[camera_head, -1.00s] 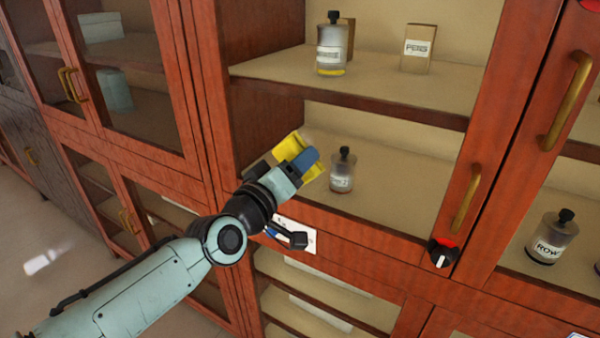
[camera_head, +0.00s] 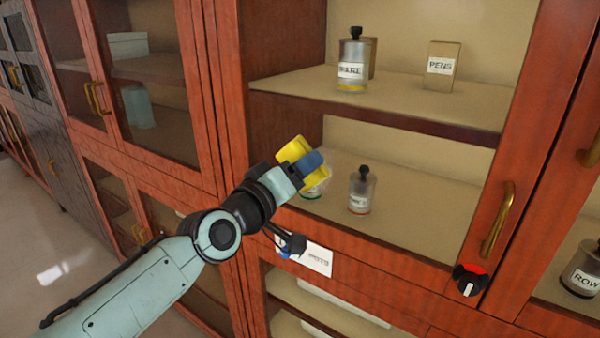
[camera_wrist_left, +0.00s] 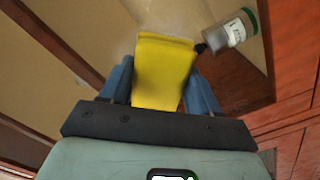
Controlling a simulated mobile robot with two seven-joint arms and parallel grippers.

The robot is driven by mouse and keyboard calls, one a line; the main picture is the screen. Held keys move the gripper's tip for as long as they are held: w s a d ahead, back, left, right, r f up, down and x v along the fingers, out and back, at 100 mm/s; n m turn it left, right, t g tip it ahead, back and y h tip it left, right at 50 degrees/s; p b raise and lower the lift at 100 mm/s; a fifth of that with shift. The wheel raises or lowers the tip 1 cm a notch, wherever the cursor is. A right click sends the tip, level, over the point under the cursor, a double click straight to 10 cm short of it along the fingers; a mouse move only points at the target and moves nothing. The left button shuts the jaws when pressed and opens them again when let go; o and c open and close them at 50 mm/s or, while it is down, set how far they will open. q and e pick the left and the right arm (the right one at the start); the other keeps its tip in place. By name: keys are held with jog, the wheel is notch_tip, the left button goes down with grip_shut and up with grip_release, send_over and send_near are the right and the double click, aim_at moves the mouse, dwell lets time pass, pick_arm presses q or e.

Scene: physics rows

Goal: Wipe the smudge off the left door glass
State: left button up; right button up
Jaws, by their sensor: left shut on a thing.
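My left gripper (camera_head: 300,170) is shut on a yellow wiping pad (camera_head: 296,149). The left wrist view also shows the pad (camera_wrist_left: 163,72) between the blue fingers. The pad is at the left part of the glass (camera_head: 420,150) of the cabinet door with the brass handle (camera_head: 498,220). I cannot tell whether it touches the glass. A faint pale haze, possibly the smudge, shows beside the pad in the left wrist view (camera_wrist_left: 128,40); the pad and gripper may cover part of it. My right gripper is not in view.
Behind the glass stand a labelled bottle (camera_head: 353,65) and a box (camera_head: 442,66) on the upper shelf, and a small bottle (camera_head: 361,192) below. A red and black knob (camera_head: 470,279) sits under the handle. A white label (camera_head: 318,260) is below the gripper.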

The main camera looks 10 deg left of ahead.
aim_at(314, 178)
pick_arm(q)
jog(key=shift+s+d+f+p, duration=0.1)
jog(key=shift+s+d+p, duration=0.15)
jog(key=shift+d+p, duration=0.8)
jog(key=shift+s+d+p, duration=0.25)
jog(key=shift+d+p, duration=0.3)
jog(key=shift+p, duration=0.9)
jog(key=d+p, duration=0.2)
jog(key=p, duration=0.1)
jog(key=shift+s+r, duration=0.2)
jog(key=shift+s, duration=0.2)
jog(key=shift+s+d+f+p, duration=0.1)
jog(key=shift+s+d+p, duration=0.15)
jog(key=shift+d+p, duration=0.5)
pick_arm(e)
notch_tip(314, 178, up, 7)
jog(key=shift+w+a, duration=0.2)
